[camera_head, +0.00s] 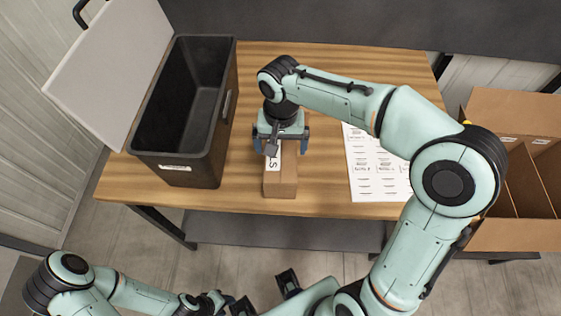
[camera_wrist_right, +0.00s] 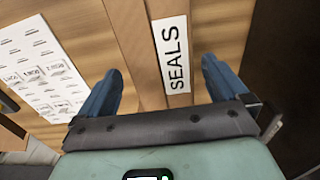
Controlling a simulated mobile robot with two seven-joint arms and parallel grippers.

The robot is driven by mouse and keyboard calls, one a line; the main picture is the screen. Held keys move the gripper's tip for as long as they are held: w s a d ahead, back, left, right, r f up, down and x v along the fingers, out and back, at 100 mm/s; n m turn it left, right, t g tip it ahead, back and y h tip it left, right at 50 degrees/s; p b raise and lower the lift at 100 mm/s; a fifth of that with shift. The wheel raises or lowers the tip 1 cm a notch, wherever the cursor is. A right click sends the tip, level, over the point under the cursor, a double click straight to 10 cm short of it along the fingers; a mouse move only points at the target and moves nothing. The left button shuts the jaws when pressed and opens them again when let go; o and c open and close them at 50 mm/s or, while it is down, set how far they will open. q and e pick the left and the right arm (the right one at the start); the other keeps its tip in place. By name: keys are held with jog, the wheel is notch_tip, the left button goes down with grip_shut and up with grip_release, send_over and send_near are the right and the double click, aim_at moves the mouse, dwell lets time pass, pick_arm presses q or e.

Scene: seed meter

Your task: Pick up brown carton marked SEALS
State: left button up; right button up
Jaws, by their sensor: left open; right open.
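The brown carton marked SEALS (camera_head: 281,182) lies on the wooden table near its front edge, with a white label on top. In the right wrist view the carton (camera_wrist_right: 143,62) and its SEALS label are clear. My right gripper (camera_head: 280,143) is open over the far part of the carton and hides it in the head view. In the right wrist view its two blue fingers (camera_wrist_right: 162,80) stand on either side of the carton, with gaps visible. My left gripper (camera_head: 263,295) is open and empty, low in front of the table.
A black bin (camera_head: 178,165) with its pale lid (camera_head: 110,75) open stands left of the carton. White printed sheets (camera_head: 375,178) lie to the right on the table. A divided cardboard box (camera_head: 515,235) stands beyond the right edge. Bare tabletop (camera_head: 325,185) lies between carton and sheets.

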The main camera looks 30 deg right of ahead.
aim_at(281, 154)
jog(key=shift+f, duration=3.1)
jog(key=c, duration=1.1)
jog(key=shift+r, duration=0.1)
jog(key=shift+c, duration=0.2)
